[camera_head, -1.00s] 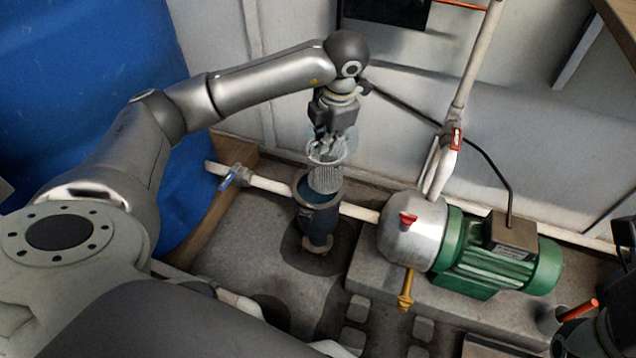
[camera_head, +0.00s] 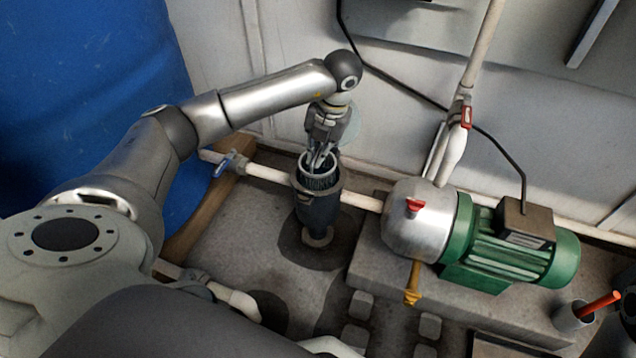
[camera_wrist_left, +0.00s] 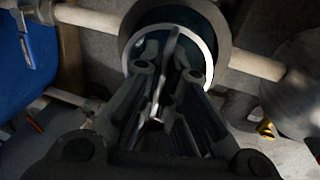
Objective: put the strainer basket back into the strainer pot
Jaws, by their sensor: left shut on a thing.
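The strainer pot (camera_head: 318,212) is a dark upright vessel standing on the floor in the pipe line, open at the top. The strainer basket (camera_head: 321,183) is now down inside the pot's mouth, with its pale rim showing near the pot's top; its mesh body is mostly hidden by the pot. My left gripper (camera_head: 319,157) points down over the mouth and is shut on the basket. In the left wrist view the pale basket rim (camera_wrist_left: 207,62) lies inside the wider dark pot collar (camera_wrist_left: 222,40), around the fingers. My right gripper is not in view.
A green pump motor (camera_head: 510,243) with a steel pump head stands to the right on a concrete plinth. A blue-handled valve (camera_head: 228,166) sits on the pipe to the left. A blue tank (camera_head: 85,90) fills the left back. A red-handled valve (camera_head: 466,117) is on the riser pipe.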

